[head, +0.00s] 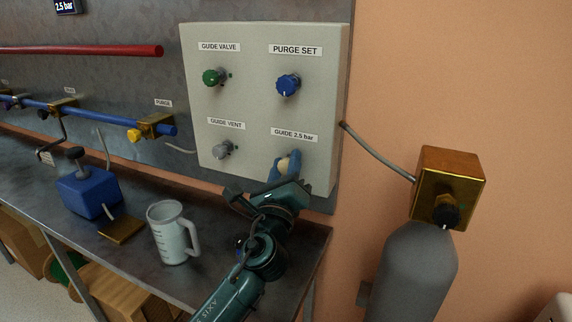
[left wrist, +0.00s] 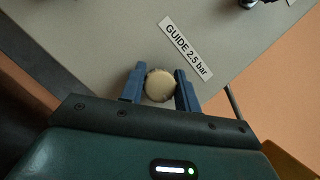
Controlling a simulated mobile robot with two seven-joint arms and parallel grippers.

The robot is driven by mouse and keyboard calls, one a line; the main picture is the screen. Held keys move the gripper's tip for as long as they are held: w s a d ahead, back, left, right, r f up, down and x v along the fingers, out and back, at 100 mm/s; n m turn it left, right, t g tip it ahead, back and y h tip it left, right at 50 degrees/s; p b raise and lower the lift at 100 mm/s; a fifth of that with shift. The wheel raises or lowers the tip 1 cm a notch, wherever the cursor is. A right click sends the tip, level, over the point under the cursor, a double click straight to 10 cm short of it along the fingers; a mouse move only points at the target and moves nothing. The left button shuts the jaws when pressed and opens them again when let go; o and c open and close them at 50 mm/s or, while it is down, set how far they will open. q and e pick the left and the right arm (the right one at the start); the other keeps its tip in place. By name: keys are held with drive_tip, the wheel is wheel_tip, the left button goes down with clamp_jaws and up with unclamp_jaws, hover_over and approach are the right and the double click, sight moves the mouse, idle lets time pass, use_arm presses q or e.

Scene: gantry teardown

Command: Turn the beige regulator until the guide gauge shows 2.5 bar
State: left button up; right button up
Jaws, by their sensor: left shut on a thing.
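The beige regulator (head: 284,163) is a round knob at the lower right of the pale panel (head: 257,119), under the label "GUIDE 2.5 bar". My left gripper (head: 285,168) is shut on it, with a blue finger on each side. In the left wrist view the regulator's round face (left wrist: 159,85) shows between the two fingers of the left gripper (left wrist: 160,90). A small dark display (head: 66,6) at the top left edge of the head view reads "2.5 bar". It is partly cut off, and I cannot tell which gauge it is. My right gripper is not in view.
The panel also bears a green knob (head: 211,77), a blue knob (head: 288,85) and a grey knob (head: 222,150). A measuring jug (head: 170,235) and a blue device (head: 86,194) stand on the bench. A grey cylinder (head: 415,265) with a brass block (head: 452,175) stands at the right.

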use_arm(q)
drive_tip(key=n+y+p, duration=0.1)
drive_tip(key=n, duration=0.2)
drive_tip(key=n+g+y+p, duration=0.1)
drive_tip(key=n+y, duration=0.1)
drive_tip(key=n, duration=0.2)
drive_tip(key=shift+g, duration=0.3)
drive_tip(key=shift+f+n, duration=0.1)
drive_tip(key=shift+n, duration=0.2)
drive_tip(key=o, duration=1)
drive_tip(key=shift+a, duration=0.1)
